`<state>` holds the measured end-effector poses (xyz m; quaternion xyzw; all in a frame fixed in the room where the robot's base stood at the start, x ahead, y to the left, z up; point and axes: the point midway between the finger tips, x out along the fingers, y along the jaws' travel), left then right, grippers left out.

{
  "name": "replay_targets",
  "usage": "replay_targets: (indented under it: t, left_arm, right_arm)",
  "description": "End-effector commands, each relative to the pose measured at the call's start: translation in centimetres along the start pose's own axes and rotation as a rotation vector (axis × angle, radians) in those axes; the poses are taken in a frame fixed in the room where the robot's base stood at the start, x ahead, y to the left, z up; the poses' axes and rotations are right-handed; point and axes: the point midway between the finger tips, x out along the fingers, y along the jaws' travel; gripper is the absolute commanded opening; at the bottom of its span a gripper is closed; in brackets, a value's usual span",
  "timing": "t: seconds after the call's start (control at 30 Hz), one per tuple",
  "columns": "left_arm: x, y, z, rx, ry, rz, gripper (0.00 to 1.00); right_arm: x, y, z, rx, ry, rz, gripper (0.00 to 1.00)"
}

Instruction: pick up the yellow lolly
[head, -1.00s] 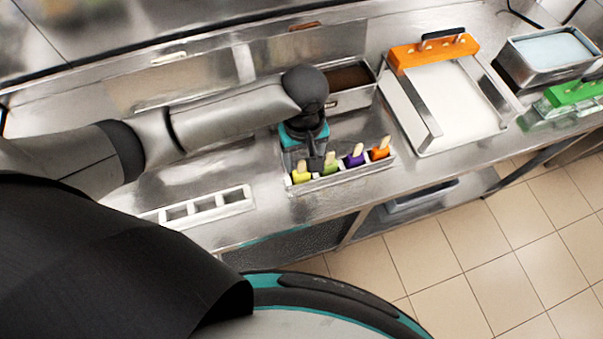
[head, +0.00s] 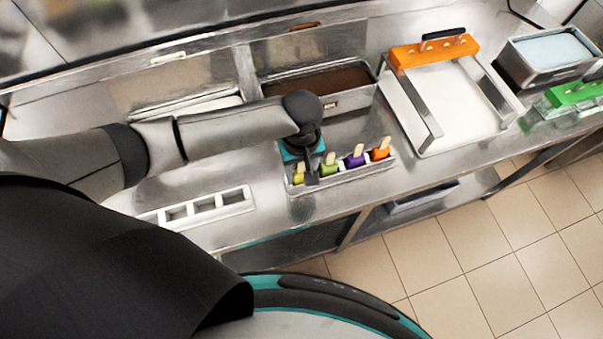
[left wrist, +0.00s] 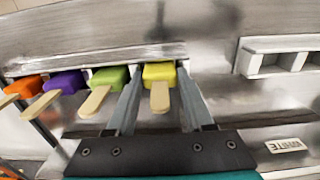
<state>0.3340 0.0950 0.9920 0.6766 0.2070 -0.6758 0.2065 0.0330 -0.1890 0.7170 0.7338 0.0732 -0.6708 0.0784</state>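The yellow lolly (head: 298,179) stands at the left end of a row in a small holder (head: 338,177), with its wooden stick up. In the left wrist view the yellow lolly (left wrist: 159,73) is between the two fingers of my left gripper (left wrist: 160,80). The fingers are spread, with a gap showing beside the stick on both sides. In the head view my left gripper (head: 304,166) points down over the yellow lolly and partly hides it. My right gripper is not in view.
The green lolly (head: 329,167) is close beside my gripper; the purple lolly (head: 355,159) and orange lolly (head: 380,153) follow to the right. An empty white holder (head: 205,205) lies to the left. A brown-filled tub (head: 332,103) is behind, a white-filled tray (head: 455,108) to the right.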

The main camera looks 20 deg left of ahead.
Motion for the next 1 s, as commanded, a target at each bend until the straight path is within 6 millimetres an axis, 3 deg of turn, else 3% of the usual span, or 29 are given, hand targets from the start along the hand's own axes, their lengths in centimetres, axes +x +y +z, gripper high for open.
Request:
replay_targets:
  t: [0.03,0.3,0.67,0.87,1.0]
  left_arm:
    - [0.0,0.0,0.0,0.000,0.000,0.000,0.32]
    - [0.0,0.0,0.0,0.000,0.000,0.001,0.03]
    - [-0.6,0.0,0.0,0.000,0.000,0.001,0.03]
    - [-3.0,0.1,0.0,0.000,0.000,0.003,0.03]
    - [-5.9,0.1,-0.1,0.001,0.002,0.004,0.03]
  right_arm:
    - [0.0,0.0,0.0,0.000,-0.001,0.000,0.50]
    - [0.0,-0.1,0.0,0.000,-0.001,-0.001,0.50]
    - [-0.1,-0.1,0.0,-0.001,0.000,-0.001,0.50]
    - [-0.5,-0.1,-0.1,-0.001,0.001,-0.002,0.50]
    - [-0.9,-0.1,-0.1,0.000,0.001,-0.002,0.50]
